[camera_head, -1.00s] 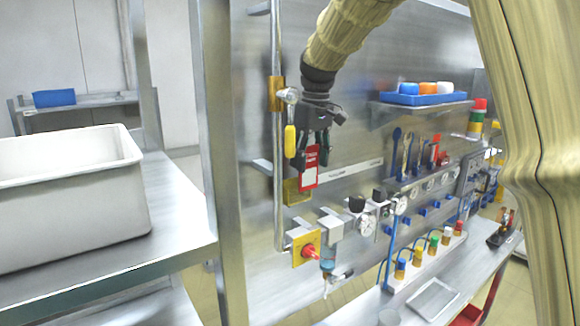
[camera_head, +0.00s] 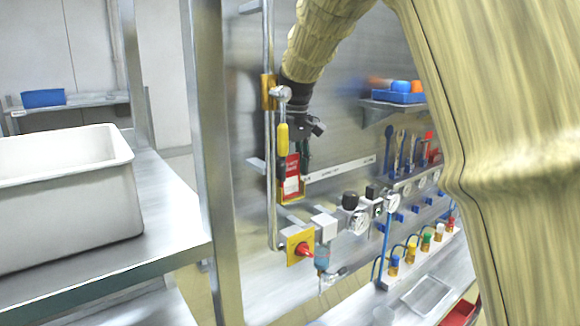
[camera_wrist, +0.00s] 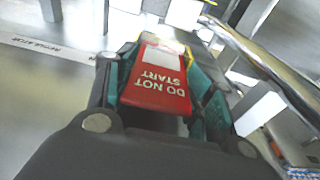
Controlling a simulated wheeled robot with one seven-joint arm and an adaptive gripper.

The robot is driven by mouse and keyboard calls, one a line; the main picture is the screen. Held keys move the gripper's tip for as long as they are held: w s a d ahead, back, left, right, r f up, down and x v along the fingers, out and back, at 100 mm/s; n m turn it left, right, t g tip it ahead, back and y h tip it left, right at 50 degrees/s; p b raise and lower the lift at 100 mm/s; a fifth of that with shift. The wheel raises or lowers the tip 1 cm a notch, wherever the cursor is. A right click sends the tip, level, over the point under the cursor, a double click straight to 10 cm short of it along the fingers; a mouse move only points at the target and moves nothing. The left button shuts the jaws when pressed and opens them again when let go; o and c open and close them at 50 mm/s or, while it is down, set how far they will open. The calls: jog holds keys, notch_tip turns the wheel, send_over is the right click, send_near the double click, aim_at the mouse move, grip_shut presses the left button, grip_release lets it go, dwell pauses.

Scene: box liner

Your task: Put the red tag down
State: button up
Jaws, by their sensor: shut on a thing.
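The red tag (camera_head: 292,171) has a white label and hangs upright below my gripper (camera_head: 298,150) in the head view. In the wrist view the red tag (camera_wrist: 162,80) reads "DO NOT START" and lies between the two teal fingers of my gripper (camera_wrist: 165,75), which is shut on it. A yellow holder (camera_head: 291,199) on the steel panel shows behind and around the tag's lower part. I cannot tell whether the tag is inside the holder or only in front of it.
A vertical pipe (camera_head: 270,210) with a yellow-handled valve (camera_head: 282,138) stands close left of my gripper. Gauges (camera_head: 358,222) and a red knob on a yellow plate (camera_head: 301,247) sit below. A white bin (camera_head: 65,190) stands on the left bench.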

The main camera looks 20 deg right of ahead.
jog(key=o, duration=0.9)
jog(key=shift+c, duration=0.2)
jog(key=shift+o, duration=1.1)
jog(key=shift+s+d+r, duration=0.1)
jog(key=shift+s, duration=0.15)
jog(key=shift+w, duration=0.15)
jog(key=shift+r, duration=0.2)
jog(key=shift+r+b, duration=0.35)
jog(key=shift+b, duration=0.05)
notch_tip(320, 180, up, 11)
jog(key=s+b, duration=0.1)
jog(key=b, duration=0.2)
jog(key=shift+s+d, duration=0.2)
jog(key=shift+f, duration=0.1)
